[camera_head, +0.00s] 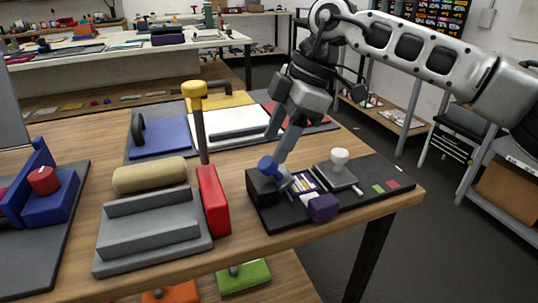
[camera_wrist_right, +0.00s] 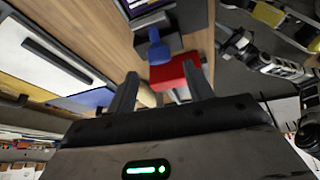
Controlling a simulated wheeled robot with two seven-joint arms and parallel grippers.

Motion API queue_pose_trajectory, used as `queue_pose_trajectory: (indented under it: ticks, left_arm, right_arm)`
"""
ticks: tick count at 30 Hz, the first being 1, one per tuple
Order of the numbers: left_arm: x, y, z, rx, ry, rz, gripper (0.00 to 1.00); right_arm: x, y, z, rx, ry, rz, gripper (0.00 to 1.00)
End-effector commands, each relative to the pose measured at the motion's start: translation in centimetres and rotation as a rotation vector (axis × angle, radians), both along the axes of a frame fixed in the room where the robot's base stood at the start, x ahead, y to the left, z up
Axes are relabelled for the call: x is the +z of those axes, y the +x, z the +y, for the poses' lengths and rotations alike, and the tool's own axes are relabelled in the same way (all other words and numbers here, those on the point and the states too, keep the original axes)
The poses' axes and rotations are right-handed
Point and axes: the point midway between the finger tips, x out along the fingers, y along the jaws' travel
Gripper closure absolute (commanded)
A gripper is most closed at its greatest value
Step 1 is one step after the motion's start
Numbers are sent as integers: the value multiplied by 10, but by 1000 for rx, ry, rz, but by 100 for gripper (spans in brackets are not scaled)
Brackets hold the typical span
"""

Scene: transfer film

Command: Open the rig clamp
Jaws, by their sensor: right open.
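A black rig board (camera_head: 293,238) lies at the right end of the wooden table. At its left end stands a black block (camera_head: 262,187) with a blue knob (camera_head: 267,166) over it. I cannot tell for sure which part is the clamp. A striped film piece (camera_head: 303,183), a purple block (camera_head: 323,207) and a grey plate with a white knob (camera_head: 339,157) sit beside it. My right gripper (camera_head: 277,148) is open and empty, pointing down just above the blue knob. In the right wrist view the blue knob (camera_wrist_right: 158,48) shows beyond the fingers. My left gripper is out of view.
Blue, white and red pads lie behind. A blue fixture (camera_head: 50,205) is at far left.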

Motion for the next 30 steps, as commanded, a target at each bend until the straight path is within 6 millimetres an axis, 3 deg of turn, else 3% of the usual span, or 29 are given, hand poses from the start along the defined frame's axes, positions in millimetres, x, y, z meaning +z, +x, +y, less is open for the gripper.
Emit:
queue_pose_trajectory:
  ticks: [7,19,20,24,30]
  left_arm:
    - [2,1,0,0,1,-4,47]
    - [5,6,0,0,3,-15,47]
    - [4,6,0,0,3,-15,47]
    - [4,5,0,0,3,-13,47]
    - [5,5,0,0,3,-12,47]
  right_arm:
    - [-33,-1,14,2,1,2,48]
    - [-40,-1,17,1,1,0,48]
    - [-40,-1,17,1,1,0,51]
    - [-40,-1,17,1,1,0,90]
    - [-39,-2,20,4,-29,-10,93]
